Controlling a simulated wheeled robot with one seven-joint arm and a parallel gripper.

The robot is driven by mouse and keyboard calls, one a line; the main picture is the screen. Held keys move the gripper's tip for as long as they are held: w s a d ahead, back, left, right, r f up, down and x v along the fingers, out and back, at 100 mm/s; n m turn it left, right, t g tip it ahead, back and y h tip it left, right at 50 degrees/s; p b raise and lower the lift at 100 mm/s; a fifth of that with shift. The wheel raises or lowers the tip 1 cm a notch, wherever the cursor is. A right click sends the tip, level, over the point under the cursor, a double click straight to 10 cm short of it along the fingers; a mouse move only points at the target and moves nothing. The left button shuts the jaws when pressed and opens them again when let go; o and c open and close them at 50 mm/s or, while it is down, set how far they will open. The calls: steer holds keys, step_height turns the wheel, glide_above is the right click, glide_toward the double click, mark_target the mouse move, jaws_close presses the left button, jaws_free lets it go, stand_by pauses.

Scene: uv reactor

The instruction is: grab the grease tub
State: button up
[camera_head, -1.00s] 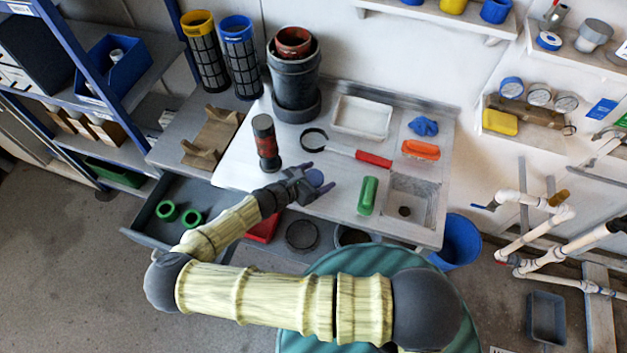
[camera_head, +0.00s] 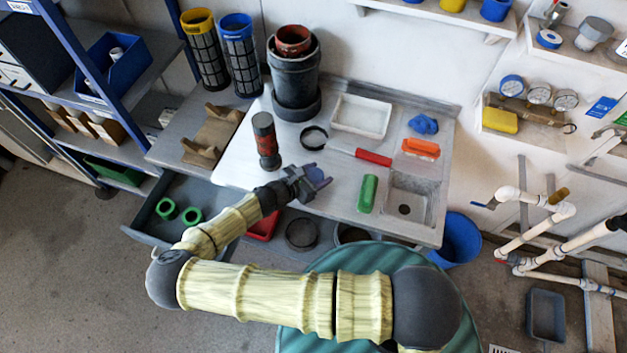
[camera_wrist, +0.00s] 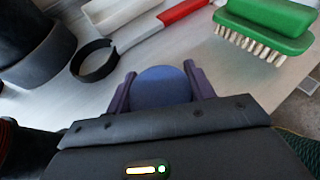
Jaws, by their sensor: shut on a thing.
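The grease tub is a small round thing with a blue top. In the wrist view the grease tub (camera_wrist: 163,84) sits between the two purple fingers, which press on it from both sides. In the head view the tub (camera_head: 317,174) shows as a small blue patch at the end of my arm, near the front edge of the bench. My gripper (camera_wrist: 161,88) is shut on it, and in the head view my gripper (camera_head: 320,177) partly covers it. I cannot tell whether the tub touches the bench top.
A green brush (camera_head: 367,194) lies right of my gripper. A strap wrench (camera_head: 373,158) with a red handle lies behind it. A dark red-banded cylinder (camera_head: 266,140) stands to the left. A sink (camera_head: 409,196) is at the right. An open drawer (camera_head: 150,228) juts out front left.

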mark_target(317, 172)
steer(key=shift+r, duration=0.1)
step_height(317, 172, up, 10)
steer(key=shift+f+b, duration=0.1)
steer(key=shift+b, duration=0.6)
stand_by(0.4)
